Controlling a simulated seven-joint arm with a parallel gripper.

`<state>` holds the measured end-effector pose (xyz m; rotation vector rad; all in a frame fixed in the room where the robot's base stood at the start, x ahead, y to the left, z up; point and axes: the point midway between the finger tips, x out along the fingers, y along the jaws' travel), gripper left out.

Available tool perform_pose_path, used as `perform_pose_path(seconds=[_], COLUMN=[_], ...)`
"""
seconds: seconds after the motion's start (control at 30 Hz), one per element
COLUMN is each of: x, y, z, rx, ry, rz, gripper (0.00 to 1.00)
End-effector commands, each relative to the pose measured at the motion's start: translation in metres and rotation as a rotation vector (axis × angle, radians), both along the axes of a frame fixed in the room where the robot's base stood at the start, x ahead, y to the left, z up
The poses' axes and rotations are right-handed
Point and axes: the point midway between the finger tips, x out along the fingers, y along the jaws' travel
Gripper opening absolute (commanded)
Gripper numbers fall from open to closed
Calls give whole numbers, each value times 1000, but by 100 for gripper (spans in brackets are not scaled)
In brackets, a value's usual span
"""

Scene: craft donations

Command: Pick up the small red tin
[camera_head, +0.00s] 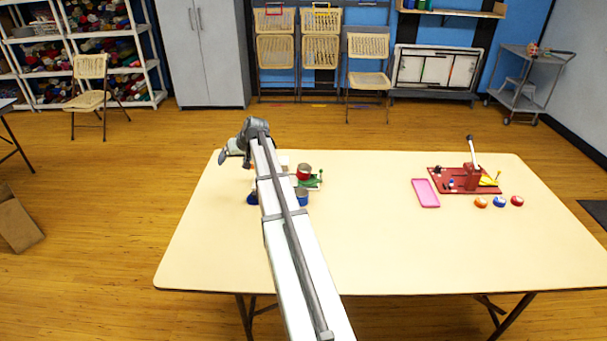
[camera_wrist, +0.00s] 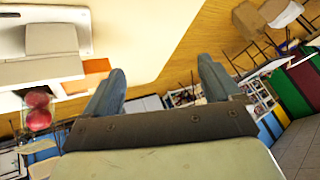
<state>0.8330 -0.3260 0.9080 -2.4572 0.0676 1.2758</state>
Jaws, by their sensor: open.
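A small red tin (camera_head: 304,171) with a silvery rim stands on the left part of the table, just right of my arm, at a green object. A small round red piece (camera_head: 517,201) lies at the right end of a short row on the right. My gripper (camera_head: 224,157) is near the table's far left corner, left of the red tin and apart from it. In the wrist view its two fingers (camera_wrist: 162,78) are spread with nothing held between them. A blurred red shape (camera_wrist: 38,108) shows at the left there; I cannot tell what it is.
A blue tin (camera_head: 302,197) stands close by the red one, with the green object (camera_head: 314,182) beside it. My arm hides part of this group. A pink tray (camera_head: 425,193) and a red board with a lever (camera_head: 470,179) are on the right. The table's middle is clear.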

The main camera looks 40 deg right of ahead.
Motion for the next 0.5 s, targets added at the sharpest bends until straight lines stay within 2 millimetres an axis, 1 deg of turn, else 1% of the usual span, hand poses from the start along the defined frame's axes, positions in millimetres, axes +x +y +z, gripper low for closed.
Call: perform_pose_path(seconds=[0.03,0.1,0.4,0.5], x=[-16,-34,-109,-131], y=[-12,-27,-78,-95], z=[-5,-11,-31,-35], rx=[-49,-119,-345,-410], ry=[15,37,124,148], rz=[55,141,496,623], gripper=[90,90,90,90])
